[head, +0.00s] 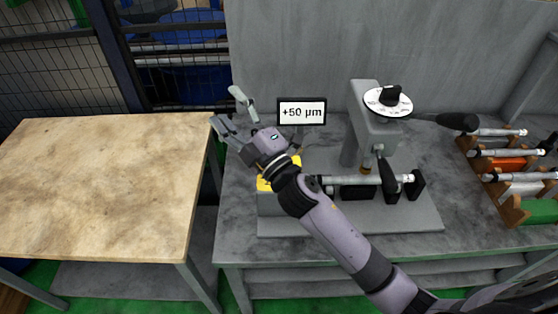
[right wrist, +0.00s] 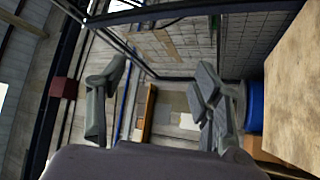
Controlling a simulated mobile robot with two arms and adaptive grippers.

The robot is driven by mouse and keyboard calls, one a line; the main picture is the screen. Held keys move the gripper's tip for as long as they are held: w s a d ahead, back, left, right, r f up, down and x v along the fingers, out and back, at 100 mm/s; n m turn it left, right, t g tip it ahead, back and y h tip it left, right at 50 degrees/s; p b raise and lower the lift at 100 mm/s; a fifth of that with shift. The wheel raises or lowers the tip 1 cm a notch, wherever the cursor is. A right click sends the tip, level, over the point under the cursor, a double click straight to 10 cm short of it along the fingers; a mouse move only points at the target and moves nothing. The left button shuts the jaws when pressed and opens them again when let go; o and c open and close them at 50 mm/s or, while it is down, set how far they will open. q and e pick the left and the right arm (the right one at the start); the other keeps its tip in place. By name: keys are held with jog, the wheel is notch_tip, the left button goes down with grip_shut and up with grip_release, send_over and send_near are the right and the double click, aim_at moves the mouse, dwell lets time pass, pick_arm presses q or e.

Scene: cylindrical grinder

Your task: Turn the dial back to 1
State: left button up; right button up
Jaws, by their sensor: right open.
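The marks are too small to read. A display (head: 302,112) left of it reads "+50 µm". My right gripper (head: 228,112) is open and empty, left of the display and well apart from the dial. Its spread fingers also show in the right wrist view (right wrist: 155,105), with nothing between them. My left gripper is not in view.
A cylindrical workpiece (head: 345,180) lies across the grinder's grey base (head: 415,220). A black-ended handle (head: 458,122) sticks out right of the dial. A wooden rack (head: 500,190) with several cylinders stands at right. The wooden table (head: 100,180) at left is bare.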

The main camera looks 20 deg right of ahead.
jog(key=s+a+r+n+g+y, duration=0.1)
jog(key=s+a+n+g+y, duration=0.2)
jog(key=a+n+g+y, duration=0.65)
jog(key=s+a+r+n+g, duration=0.2)
jog(key=a+n+g, duration=0.4)
jog(key=n, duration=0.9)
jog(key=w+d+f+n+g+h, duration=0.4)
jog(key=d+f+n+g+h, duration=0.15)
jog(key=d+f+h, duration=0.5)
jog(key=w+d+r+t+h, duration=0.15)
jog(key=d+h, duration=0.25)
jog(key=d, duration=0.4)
jog(key=d+r+g+h, duration=0.1)
jog(key=d+r+h, duration=0.25)
jog(key=d, duration=0.45)
jog(key=shift+m+t+h, duration=0.25)
jog(key=shift+m+h, duration=0.05)
jog(key=shift+h, duration=0.05)
jog(key=f+p, duration=0.1)
jog(key=f, duration=0.5)
jog(key=f+p, duration=0.1)
jog(key=f, duration=0.4)
jog(key=f+p, duration=0.1)
jog(key=f, duration=0.5)
jog(key=shift+w+a+f+p, duration=0.1)
jog(key=shift+w+f+p, duration=0.15)
jog(key=shift+f+p, duration=0.1)
jog(key=shift+r, duration=0.1)
